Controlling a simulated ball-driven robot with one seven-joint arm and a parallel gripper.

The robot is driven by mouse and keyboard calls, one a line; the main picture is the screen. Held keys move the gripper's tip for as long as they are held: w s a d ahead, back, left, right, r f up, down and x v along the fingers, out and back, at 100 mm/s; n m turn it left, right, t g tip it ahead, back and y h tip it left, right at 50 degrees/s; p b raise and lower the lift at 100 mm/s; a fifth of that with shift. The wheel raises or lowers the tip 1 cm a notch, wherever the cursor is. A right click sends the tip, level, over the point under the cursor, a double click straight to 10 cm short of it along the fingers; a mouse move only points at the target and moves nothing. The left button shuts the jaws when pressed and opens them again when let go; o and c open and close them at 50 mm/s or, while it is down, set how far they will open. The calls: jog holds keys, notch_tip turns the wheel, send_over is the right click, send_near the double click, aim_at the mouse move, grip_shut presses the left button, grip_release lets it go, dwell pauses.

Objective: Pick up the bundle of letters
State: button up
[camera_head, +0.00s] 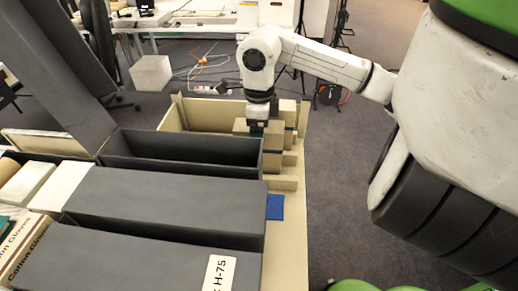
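A tan bundle (241,127), which looks like the bundle of letters, stands behind the right end of the open grey box. More tan blocks with dark blue bands (273,141) stand close beside it on the right. My gripper (257,128) points straight down from above and meets the top of the tan bundle. Its fingertips are small and dark here, with a bit of green showing. I cannot tell whether they are closed on the bundle or only around it. The bundle's lower part is hidden behind the grey box wall.
Closed grey boxes (165,205) lie in front, one labelled H-75 (219,273). A blue item (275,207) lies on the tan table (287,245). Glove boxes (28,245) are at left. The carpet at right is clear.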

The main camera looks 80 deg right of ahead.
jog(key=shift+f, duration=0.15)
grip_shut()
dwell(0.8)
